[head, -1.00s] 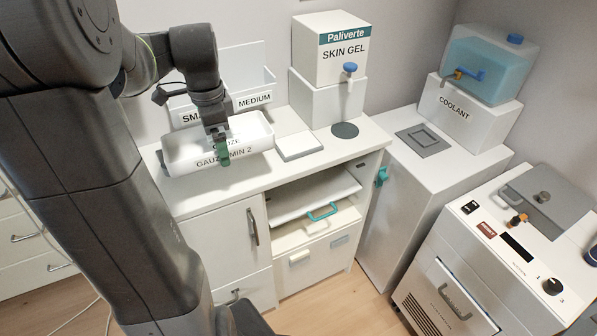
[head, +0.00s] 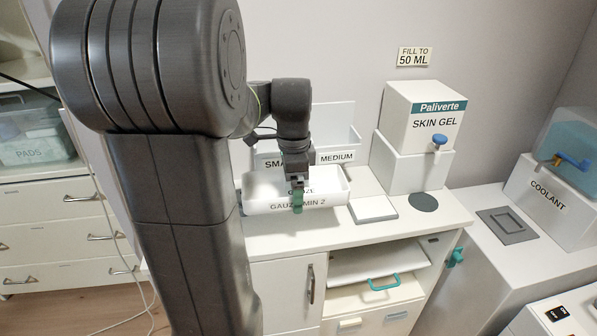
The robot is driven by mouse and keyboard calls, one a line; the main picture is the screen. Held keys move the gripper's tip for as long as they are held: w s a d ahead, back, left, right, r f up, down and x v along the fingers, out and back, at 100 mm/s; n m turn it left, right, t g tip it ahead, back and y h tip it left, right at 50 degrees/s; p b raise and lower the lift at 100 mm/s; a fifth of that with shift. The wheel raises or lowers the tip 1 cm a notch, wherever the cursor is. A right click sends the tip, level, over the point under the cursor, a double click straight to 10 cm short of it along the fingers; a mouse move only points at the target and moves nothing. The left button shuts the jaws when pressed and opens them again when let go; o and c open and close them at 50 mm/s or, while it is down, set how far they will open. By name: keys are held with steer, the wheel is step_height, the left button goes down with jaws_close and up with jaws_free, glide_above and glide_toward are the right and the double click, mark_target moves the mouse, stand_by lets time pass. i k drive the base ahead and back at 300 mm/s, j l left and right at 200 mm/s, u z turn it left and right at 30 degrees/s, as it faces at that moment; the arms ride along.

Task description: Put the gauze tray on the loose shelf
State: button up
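The gauze tray (head: 262,208), a white open bin labelled "GAUZE MIN 2", is at the left end of the white counter, in front of the glove holder. My gripper (head: 297,201), with green fingertips, points down at the tray's front wall and appears shut on it. I cannot tell whether the tray rests on the counter or is just above it. A white shelf board (head: 375,262), seemingly the loose shelf, sits slightly tilted in the open compartment under the counter. A teal handle (head: 384,283) shows just below its front edge.
The counter also holds a white flat pad (head: 373,209), a dark round disc (head: 423,202) and the skin gel box (head: 422,117) on its stand. A white holder (head: 336,157) marked "MEDIUM" stands behind the tray. A coolant unit (head: 550,200) stands at right.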

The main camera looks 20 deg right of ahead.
mark_target(371, 256)
steer(key=k+j, duration=0.15)
steer(key=k, duration=0.35)
steer(key=k+j, duration=0.2)
steer(key=k, duration=0.25)
